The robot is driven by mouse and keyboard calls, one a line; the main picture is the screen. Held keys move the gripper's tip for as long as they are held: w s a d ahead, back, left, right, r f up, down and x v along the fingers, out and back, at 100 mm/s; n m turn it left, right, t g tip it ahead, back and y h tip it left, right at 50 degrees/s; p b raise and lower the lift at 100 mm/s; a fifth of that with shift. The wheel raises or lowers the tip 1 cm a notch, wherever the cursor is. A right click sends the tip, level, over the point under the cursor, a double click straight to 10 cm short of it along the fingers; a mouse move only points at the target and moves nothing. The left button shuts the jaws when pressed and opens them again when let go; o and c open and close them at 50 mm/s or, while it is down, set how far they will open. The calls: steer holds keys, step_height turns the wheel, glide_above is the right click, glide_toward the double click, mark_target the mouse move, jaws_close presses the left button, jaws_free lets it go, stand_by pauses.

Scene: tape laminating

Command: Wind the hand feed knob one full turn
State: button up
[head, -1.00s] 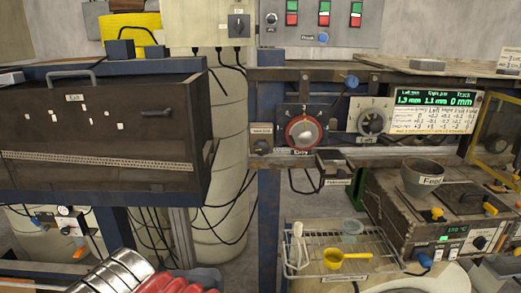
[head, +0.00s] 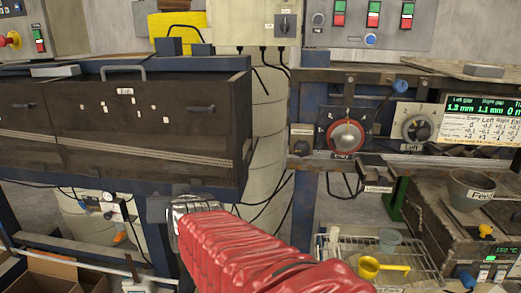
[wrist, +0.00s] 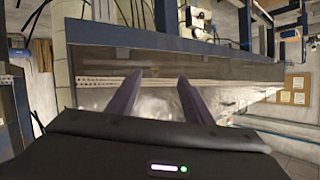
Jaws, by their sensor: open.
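A small dark knob (head: 301,148) sits under a small label on the left of the panel in the head view. The label is too blurred to read, so I cannot tell whether it is the hand feed knob. To its right are a red-rimmed knob (head: 345,136) labelled Entry and a grey knob (head: 416,128) labelled Left. My gripper is at the end of my red-sleeved arm, low and left of these knobs. In the wrist view my gripper (wrist: 159,76) is open, with nothing between its two fingers. No knob is near the fingers there.
A long dark cabinet (head: 150,125) with handles stands left of the knobs, above my gripper. A blue upright (head: 305,210) stands below the panel. A wire rack (head: 400,255) with a yellow scoop (head: 380,267) and a box with a Feed cup (head: 470,188) are at lower right.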

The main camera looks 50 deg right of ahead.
steer(key=s+d+r+m+h, duration=0.1)
steer(key=d+r+m+h, duration=0.15)
steer(key=d, duration=0.65)
steer(key=m+g+h, duration=0.2)
steer(key=g+h, duration=0.2)
steer(key=h, duration=0.4)
glide_toward(302, 151)
steer(key=v, duration=0.3)
steer(key=shift+s+r+y, duration=0.1)
steer(key=shift+r+y, duration=0.15)
steer(key=shift+x, duration=6.85)
steer(key=shift+c, duration=0.7)
